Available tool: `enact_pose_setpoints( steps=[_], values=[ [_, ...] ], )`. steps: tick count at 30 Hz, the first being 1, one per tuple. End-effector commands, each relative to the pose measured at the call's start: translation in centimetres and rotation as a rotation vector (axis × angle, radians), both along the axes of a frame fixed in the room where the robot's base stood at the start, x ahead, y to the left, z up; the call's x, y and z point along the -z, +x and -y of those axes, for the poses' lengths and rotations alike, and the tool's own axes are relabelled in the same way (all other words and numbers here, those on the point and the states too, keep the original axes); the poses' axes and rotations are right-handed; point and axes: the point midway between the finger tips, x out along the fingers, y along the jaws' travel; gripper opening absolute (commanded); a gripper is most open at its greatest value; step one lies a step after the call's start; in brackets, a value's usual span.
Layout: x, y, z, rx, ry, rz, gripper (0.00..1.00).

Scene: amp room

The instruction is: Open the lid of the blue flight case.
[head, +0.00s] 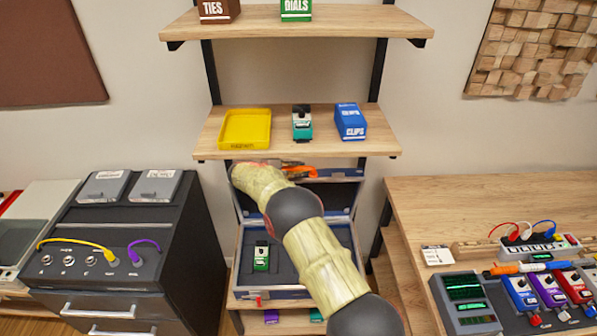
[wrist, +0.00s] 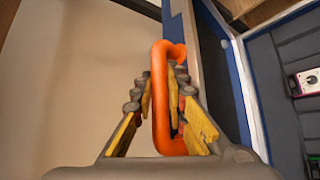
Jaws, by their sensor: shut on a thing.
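The blue flight case (head: 237,272) stands on a low shelf, its dark interior showing with a green pedal (head: 261,256) inside. Its lid (head: 340,193) is raised, standing up at the back under the middle shelf. My gripper (head: 290,165) is at the lid's top edge, partly hidden by my arm. In the wrist view my gripper (wrist: 163,100) is shut on the orange handle (wrist: 159,85), a loop whose lower end passes between the fingers. The lid's blue edge (wrist: 230,80) runs beside it. My arm hides the right part of the case.
The middle shelf (head: 270,145) is close above the lid and holds a yellow tray (head: 245,128), a teal pedal (head: 302,124) and a blue clips box (head: 350,122). A black cabinet (head: 110,235) stands at left, a wooden desk (head: 480,210) with pedals at right.

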Motion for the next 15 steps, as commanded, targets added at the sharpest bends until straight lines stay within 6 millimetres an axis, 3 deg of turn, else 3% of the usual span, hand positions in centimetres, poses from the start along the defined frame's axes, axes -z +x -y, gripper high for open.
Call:
enact_pose_setpoints(
  steps=[5,6,9,15],
  values=[
    [-0.28,0.09,-0.1,-0.003,-0.001,0.004,0.0],
    [-0.29,0.09,-0.11,-0.003,-0.001,0.004,0.16],
    [-0.25,0.07,-0.09,-0.002,0.0,0.003,0.22],
    [-0.11,0.02,-0.05,-0.002,-0.001,0.001,0.22]
  ],
)
